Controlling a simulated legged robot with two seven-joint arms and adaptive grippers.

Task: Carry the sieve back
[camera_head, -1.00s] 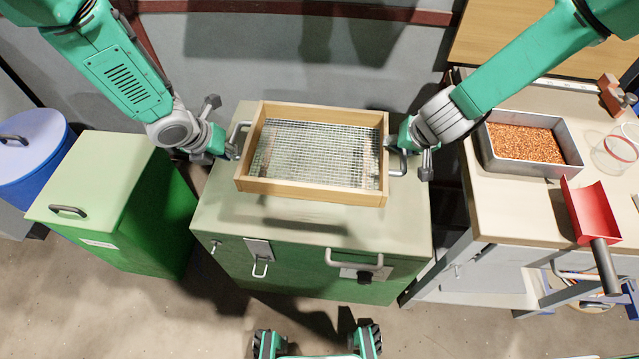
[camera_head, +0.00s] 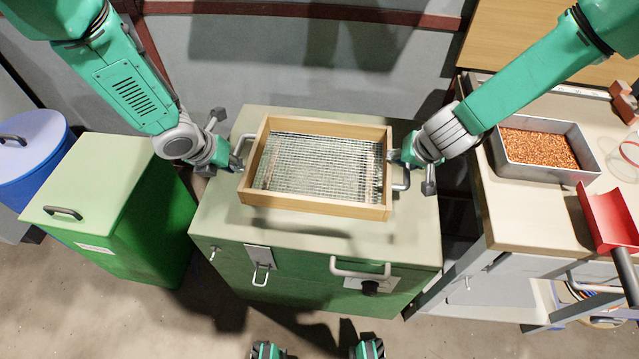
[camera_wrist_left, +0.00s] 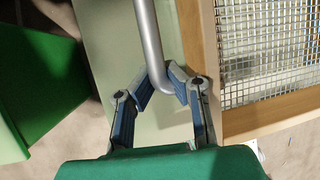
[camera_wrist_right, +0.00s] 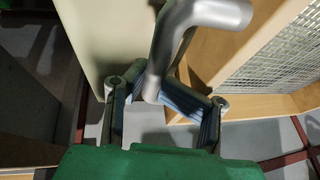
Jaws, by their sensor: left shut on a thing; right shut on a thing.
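The sieve (camera_head: 315,207), a wooden frame with a wire mesh (camera_head: 325,165) and a grey handle on each side, is over the pale top of a green cabinet (camera_head: 240,233). It looks level and a little above the top, with a shadow below its front edge. My left gripper (camera_head: 234,162) is shut on the left handle, which also shows in the left wrist view (camera_wrist_left: 147,35). My right gripper (camera_head: 399,165) is shut on the right handle, seen close in the right wrist view (camera_wrist_right: 205,14). The mesh looks empty apart from brownish strips showing at its sides.
A green bin (camera_head: 95,180) and a blue round bin (camera_head: 35,150) stand left. On the right, a workbench (camera_head: 520,220) holds a metal tray (camera_head: 545,173) of copper granules and a red scoop (camera_head: 608,215). A grey wall (camera_head: 300,60) is behind the cabinet.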

